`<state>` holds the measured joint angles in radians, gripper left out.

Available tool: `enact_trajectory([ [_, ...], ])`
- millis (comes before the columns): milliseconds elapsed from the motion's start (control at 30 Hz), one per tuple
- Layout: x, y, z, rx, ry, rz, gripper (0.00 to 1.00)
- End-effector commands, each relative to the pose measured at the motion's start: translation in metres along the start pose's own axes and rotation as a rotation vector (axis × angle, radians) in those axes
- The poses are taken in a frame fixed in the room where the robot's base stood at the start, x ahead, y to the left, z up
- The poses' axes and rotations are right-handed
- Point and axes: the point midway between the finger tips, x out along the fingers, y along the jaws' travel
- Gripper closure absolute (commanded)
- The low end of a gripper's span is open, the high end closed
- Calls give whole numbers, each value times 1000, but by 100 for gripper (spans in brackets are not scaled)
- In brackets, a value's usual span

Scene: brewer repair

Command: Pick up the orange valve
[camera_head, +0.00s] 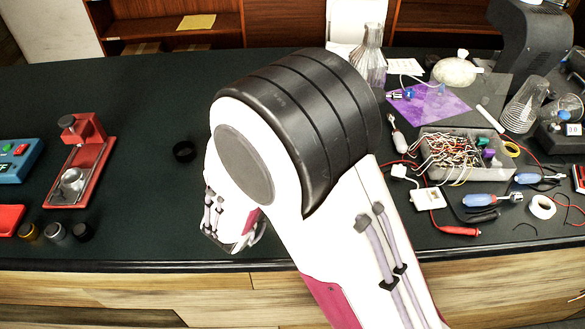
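Three small round parts stand in a row near the front left edge of the dark table. The leftmost has an orange-yellow rim and dark top, and may be the orange valve (28,232). Beside it are a grey part (55,232) and a black part (82,232). My arm covers the middle of the view. Only a little of my gripper (235,243) shows below the arm's wrist, near the table's front edge, well to the right of these parts. Its fingers are mostly hidden, so I cannot tell whether it is open or holds anything.
A red stand (98,165) with a metal piece, a blue box (18,160) and a red tray (10,220) are at the left. A black ring (184,151) lies alone. A bin of wires (455,178), screwdrivers and glassware crowd the right. The table left of my arm is mostly clear.

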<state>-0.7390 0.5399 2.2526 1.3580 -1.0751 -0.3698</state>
Motion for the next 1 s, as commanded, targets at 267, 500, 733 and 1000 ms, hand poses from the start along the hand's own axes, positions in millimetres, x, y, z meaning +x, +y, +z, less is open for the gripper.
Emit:
enact_trajectory([
  [267, 1, 0, 0, 0, 0, -1, 58],
  [500, 1, 0, 0, 0, 0, -1, 58],
  [733, 1, 0, 0, 0, 0, -1, 100],
  [1000, 1, 0, 0, 0, 1, -1, 100],
])
